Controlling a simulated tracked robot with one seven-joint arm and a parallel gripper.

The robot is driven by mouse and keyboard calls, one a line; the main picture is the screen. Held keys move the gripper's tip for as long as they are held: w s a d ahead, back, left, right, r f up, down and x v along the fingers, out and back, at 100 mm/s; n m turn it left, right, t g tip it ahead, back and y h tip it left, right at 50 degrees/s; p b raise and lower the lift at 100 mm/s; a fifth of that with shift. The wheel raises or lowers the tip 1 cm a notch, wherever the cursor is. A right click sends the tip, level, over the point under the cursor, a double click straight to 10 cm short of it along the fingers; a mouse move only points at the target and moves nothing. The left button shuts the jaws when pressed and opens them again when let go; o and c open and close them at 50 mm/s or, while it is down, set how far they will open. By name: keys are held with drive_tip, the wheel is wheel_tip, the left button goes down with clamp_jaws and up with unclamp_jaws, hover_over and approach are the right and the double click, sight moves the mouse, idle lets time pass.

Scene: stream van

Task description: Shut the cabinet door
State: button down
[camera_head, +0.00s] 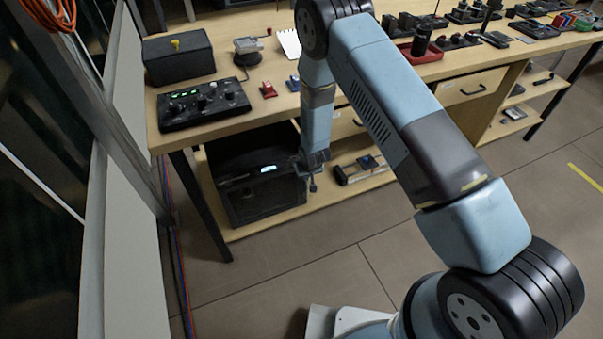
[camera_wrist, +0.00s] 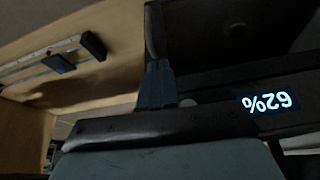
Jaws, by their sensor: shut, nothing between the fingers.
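A black box-like cabinet (camera_head: 262,201) stands on the lower shelf under the workbench, with a small lit display on its front. In the wrist view its dark front (camera_wrist: 235,85) carries a display (camera_wrist: 270,102) that reads 62%, upside down. I cannot make out a door edge or hinge on it, nor how far a door stands open. My gripper (camera_head: 312,182) hangs at the right front corner of this box. In the wrist view my gripper (camera_wrist: 158,68) is shut and empty, close beside the dark front; I cannot tell whether they touch.
The wooden workbench (camera_head: 235,122) holds a control panel (camera_head: 203,105), a dark case (camera_head: 180,57) and small parts. A rail-like device (camera_head: 362,168) lies on the shelf right of the box. Light grey panels (camera_head: 125,245) stand at the left. The floor (camera_head: 285,265) in front is open.

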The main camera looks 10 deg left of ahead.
drive_tip(key=s+d+f+v, duration=0.1)
drive_tip(key=v, duration=1)
drive_tip(key=shift+s+d, duration=0.25)
drive_tip(key=w+d+r+m, duration=0.1)
drive_tip(key=d+r, duration=0.3)
drive_tip(key=r, duration=0.5)
drive_tip(key=w+d+r+m, duration=0.1)
drive_tip(key=d+r, duration=0.3)
drive_tip(key=r, duration=0.6)
drive_tip(key=w+d+r, duration=0.1)
drive_tip(key=d+r, duration=0.3)
drive_tip(key=r, duration=0.5)
drive_tip(key=s+d+r+m+t, duration=0.1)
drive_tip(key=s+d+r, duration=0.2)
drive_tip(key=d+r, duration=0.3)
drive_tip(key=s+d+r+m, duration=0.1)
drive_tip(key=s+d+r, duration=0.3)
drive_tip(key=r, duration=0.4)
drive_tip(key=s+d+r+m+h, duration=0.1)
drive_tip(key=s+d+r, duration=0.4)
drive_tip(key=s, duration=0.5)
drive_tip(key=s+d+r+h, duration=0.1)
drive_tip(key=s+d+r, duration=0.4)
drive_tip(key=s, duration=0.5)
drive_tip(key=shift+s+d+r+m+t, duration=0.15)
drive_tip(key=shift+d+r+m+t, duration=0.25)
drive_tip(key=shift+r, duration=0.25)
